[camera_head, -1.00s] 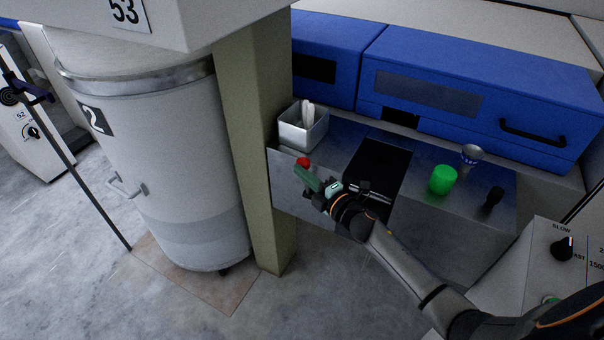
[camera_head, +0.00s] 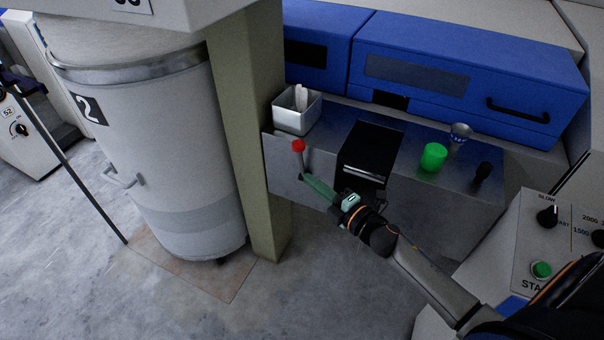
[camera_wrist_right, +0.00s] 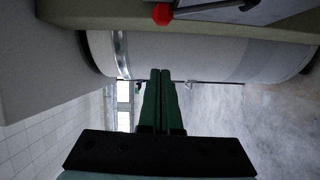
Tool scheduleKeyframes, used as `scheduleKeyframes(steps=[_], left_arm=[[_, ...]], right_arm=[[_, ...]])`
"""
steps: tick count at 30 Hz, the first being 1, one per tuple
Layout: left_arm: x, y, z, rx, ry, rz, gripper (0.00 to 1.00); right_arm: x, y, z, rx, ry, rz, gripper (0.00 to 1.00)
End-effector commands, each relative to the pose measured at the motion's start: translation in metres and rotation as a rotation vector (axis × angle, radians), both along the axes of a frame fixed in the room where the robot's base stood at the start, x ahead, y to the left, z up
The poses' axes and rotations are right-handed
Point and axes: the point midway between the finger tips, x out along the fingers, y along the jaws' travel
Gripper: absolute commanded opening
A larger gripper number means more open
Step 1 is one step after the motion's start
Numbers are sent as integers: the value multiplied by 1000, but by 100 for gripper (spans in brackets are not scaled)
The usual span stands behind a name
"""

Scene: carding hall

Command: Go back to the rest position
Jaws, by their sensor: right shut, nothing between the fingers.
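My right gripper (camera_head: 304,179) is in front of the metal shelf in the head view. Its green fingers are together with nothing between them; they also show shut in the right wrist view (camera_wrist_right: 160,75). The fingertips are just below the red knob (camera_head: 298,146) on its short grey stem, and in this view I cannot tell whether they touch the stem. The red knob also shows at the top of the right wrist view (camera_wrist_right: 162,14). My left gripper is not in view.
The shelf (camera_head: 330,135) holds a metal bin (camera_head: 297,118), a black box (camera_head: 372,148), a green cylinder (camera_head: 433,157) and a funnel-like cup (camera_head: 460,135). A pillar (camera_head: 250,150) and a large can (camera_head: 150,160) stand left. A control panel (camera_head: 540,235) is at right. Floor in front is open.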

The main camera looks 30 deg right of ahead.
Motion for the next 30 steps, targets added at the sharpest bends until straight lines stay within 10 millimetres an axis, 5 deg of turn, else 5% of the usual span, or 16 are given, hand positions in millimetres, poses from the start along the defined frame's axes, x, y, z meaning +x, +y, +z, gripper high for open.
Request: scheduleKeyframes(steps=[23, 26, 30], left_arm=[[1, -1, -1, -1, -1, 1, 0], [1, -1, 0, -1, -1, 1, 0], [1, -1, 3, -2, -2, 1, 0]], right_arm=[[-13, -3, -1, 9, 6, -3, 0], [-26, 2, -17, 115, 69, -37, 0], [-75, 22, -70, 494, 310, -180, 0]])
